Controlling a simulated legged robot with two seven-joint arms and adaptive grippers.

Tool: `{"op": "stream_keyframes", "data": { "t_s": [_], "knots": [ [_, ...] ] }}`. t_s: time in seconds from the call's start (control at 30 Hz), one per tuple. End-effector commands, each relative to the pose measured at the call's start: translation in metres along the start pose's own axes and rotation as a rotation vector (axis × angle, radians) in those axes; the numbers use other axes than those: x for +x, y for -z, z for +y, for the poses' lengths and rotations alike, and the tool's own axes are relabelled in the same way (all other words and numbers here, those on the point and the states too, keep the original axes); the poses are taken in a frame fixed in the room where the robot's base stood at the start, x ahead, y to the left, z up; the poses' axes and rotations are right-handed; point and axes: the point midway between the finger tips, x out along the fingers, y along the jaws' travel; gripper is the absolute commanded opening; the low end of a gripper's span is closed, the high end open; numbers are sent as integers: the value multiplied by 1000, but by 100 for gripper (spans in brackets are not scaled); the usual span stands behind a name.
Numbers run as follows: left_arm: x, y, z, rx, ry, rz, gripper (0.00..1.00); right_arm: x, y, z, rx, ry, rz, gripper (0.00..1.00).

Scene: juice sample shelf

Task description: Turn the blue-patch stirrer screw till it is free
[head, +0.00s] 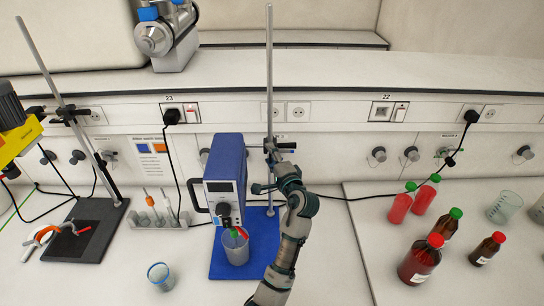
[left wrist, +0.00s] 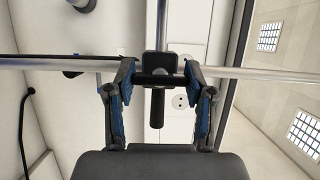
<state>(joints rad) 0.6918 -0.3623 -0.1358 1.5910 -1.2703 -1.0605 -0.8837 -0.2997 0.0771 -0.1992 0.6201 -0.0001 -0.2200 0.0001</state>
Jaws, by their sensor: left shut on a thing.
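The blue stirrer (head: 225,172) stands upright over a blue base plate (head: 262,255), beside a tall metal rod (head: 269,80). A clamp with a dark screw (head: 283,146) sits on the rod to the right of the stirrer. My left gripper (head: 268,188) is close in front of the rod, below the upper clamp parts; its fingers are small here. In the left wrist view, my left gripper (left wrist: 157,78) has its two fingers on either side of a black screw handle (left wrist: 157,105) and is shut on it. The contact at the fingertips is partly hidden. My right gripper is not in view.
A beaker (head: 236,247) stands under the stirrer. A second stand with a dark base (head: 86,231) is at the left. Bottles, among them a brown one (head: 420,260), stand on the right. A small beaker (head: 160,277) is at the front left. A cable runs behind my arm.

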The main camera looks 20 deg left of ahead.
Motion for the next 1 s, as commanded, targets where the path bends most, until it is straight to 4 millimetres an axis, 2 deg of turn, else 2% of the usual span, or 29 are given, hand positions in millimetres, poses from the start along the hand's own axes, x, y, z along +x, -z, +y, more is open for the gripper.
{"op": "stream_keyframes", "data": {
  "t_s": [0.07,0.1,0.17,0.47,0.57,0.67,0.9,1.0],
  "knots": [
    [1,-1,6,3,-13,-3,19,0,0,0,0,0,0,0],
    [1,-1,6,3,-13,-3,63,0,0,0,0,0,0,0],
    [1,-1,6,3,-12,-4,78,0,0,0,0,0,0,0],
    [0,-1,1,1,-3,-2,79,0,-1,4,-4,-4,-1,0],
    [-1,-1,-6,-1,-1,-2,79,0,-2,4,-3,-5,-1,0],
    [0,0,-22,-1,1,-2,79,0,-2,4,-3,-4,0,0],
    [-2,1,-74,-3,4,-1,79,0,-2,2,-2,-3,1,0],
    [-1,2,-87,0,1,-1,79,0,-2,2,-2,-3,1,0]
  ]
}}
